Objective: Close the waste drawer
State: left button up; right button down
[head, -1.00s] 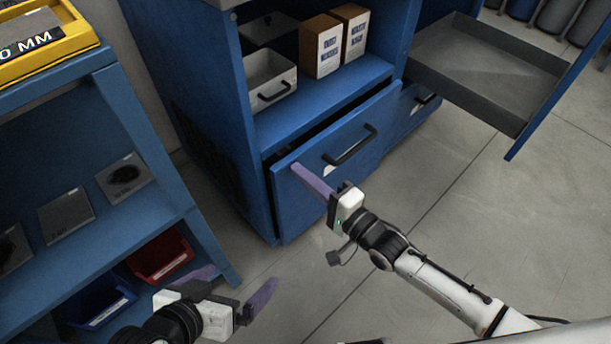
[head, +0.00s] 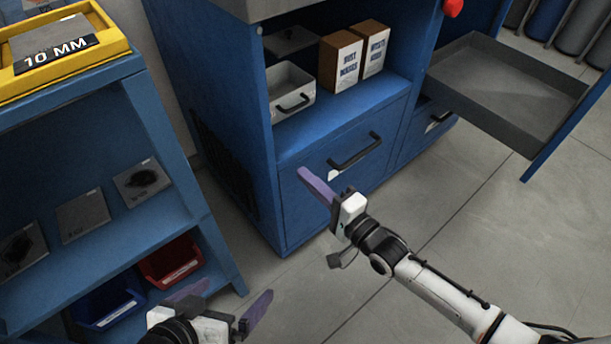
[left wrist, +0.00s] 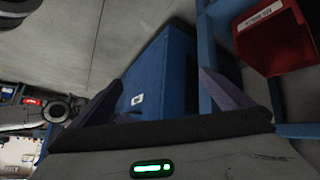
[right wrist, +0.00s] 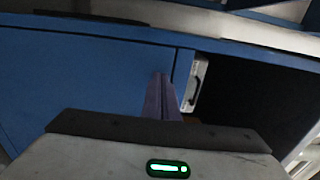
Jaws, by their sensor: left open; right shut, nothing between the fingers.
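The blue drawer front (head: 335,190) with a black bar handle (head: 355,151) and a small white label sits low in the blue cabinet. It looks flush, or nearly so, with the cabinet. I take it as the waste drawer; its label is too small to read. My right gripper (head: 303,173) is shut and empty, its fingertips at the left part of this front, below and left of the handle. In the right wrist view the shut fingers (right wrist: 160,78) point at a blue panel; contact is hard to tell. My left gripper (head: 232,291) is open and empty at the lower left, away from the drawer.
A grey tray-like drawer (head: 510,90) stands pulled out at the right. The shelf above the blue drawer holds a grey bin (head: 291,90) and two boxes (head: 341,62). A blue rack (head: 170,210) with red and blue bins stands at left. The floor at right is clear.

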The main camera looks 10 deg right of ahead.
pick_arm(q)
jog(key=s+r+p, duration=0.1)
jog(key=s+a+t+p, duration=0.1)
jog(key=shift+a+r+n+p, duration=0.25)
jog(key=shift+r+n+p, duration=0.1)
jog(key=shift+n, duration=0.05)
pick_arm(e)
jog(key=v, duration=1.3)
jog(key=s+a+n+g+h, duration=0.3)
jog(key=a+n+g, duration=0.15)
jog(key=n, duration=0.25)
jog(key=s+d+n+g+h, duration=0.65)
jog(key=s+d, duration=0.75)
jog(key=s, duration=0.3)
jog(key=w+a+f+t+y, duration=0.25)
jog(key=w+a+t, duration=0.3)
jog(key=a, duration=0.35)
pick_arm(q)
notch_tip(320, 180, up, 11)
jog(key=s+a+y+p, duration=0.1)
jog(key=a+p, duration=0.1)
jog(key=p, duration=1.6)
jog(key=shift+a+y, duration=0.3)
pick_arm(e)
notch_tip(320, 180, up, 11)
jog(key=d, duration=0.2)
jog(key=shift+s+g, duration=0.2)
jog(key=shift+g, duration=0.25)
